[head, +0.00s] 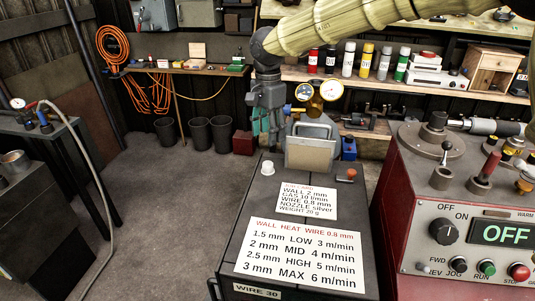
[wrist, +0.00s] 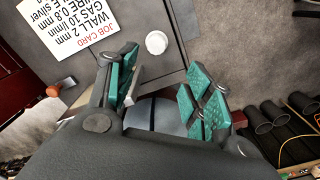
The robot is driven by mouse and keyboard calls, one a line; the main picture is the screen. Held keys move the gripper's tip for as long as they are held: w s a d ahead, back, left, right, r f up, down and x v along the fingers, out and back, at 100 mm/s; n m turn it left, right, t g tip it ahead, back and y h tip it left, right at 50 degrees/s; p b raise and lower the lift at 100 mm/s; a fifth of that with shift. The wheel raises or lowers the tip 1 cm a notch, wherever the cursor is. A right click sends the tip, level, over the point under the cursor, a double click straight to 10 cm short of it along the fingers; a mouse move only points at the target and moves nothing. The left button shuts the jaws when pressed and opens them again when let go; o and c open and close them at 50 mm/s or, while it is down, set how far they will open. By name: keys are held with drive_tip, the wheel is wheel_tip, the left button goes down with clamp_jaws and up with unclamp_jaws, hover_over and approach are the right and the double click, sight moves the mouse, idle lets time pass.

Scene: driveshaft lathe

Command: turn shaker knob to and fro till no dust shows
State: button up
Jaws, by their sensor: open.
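My gripper (head: 262,132) hangs from my arm behind the back left of a dark cabinet top (head: 222,245). Its teal-padded fingers are spread with nothing between them; the wrist view shows the open gripper (wrist: 163,82) too. A small white round knob or cap (head: 267,167) stands on the cabinet top, and in the wrist view the white one (wrist: 157,43) lies just beyond the fingertips, apart from them. An orange-brown knob (head: 351,174) sits on the right; it also shows in the wrist view (wrist: 54,90). I cannot tell which is the shaker knob. No dust is discernible.
Two cards, a job card (head: 307,201) and a wire table (head: 300,252), lie on the cabinet top. A grey handled box (head: 314,132) and gauges (head: 331,90) stand behind. A red lathe (head: 460,225) is at right.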

sight(268, 164)
drive_tip(key=s+f+p, duration=0.1)
drive_tip(key=s+f, duration=0.1)
drive_tip(key=f, duration=0.1)
drive_tip(key=shift+s+f, duration=0.15)
drive_tip(key=shift+s, duration=0.25)
drive_tip(key=f, duration=0.1)
drive_tip(key=w+f, duration=0.1)
drive_tip(key=f, duration=0.1)
drive_tip(key=w+f+p, duration=0.1)
drive_tip(key=f, duration=0.1)
drive_tip(key=shift+w+f, duration=0.1)
drive_tip(key=shift+w, duration=0.05)
drive_tip(key=shift+f, duration=0.25)
drive_tip(key=shift+s+f, duration=0.1)
drive_tip(key=shift+s, duration=0.55)
drive_tip(key=shift+w+f, duration=0.4)
drive_tip(key=shift+s+r, duration=0.2)
drive_tip(key=c, duration=1)
